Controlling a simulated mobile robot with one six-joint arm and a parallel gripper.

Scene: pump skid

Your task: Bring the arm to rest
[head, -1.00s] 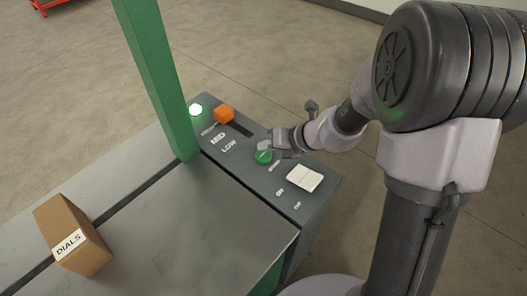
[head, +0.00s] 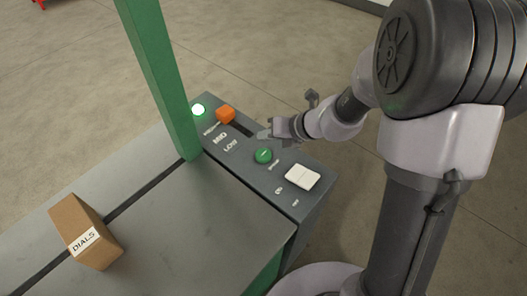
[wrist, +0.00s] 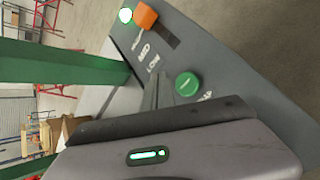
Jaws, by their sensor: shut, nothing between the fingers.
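My gripper (head: 266,135) is shut and empty. It hangs over the grey control panel (head: 312,208), just behind the green round button (head: 263,155), and looks apart from it. In the wrist view my gripper (wrist: 160,90) points across the panel, with the green button (wrist: 187,84) close beside its fingers. An orange slider knob (head: 225,114) sits at the far end of its slot, near the lit lamp (head: 198,110). A white rocker switch (head: 302,176) is at the near end of the panel.
A green post (head: 160,80) rises beside the panel. A cardboard box labelled DIALS (head: 85,232) stands on the grey table top (head: 190,220). Red racks (wrist: 62,100) show in the wrist view.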

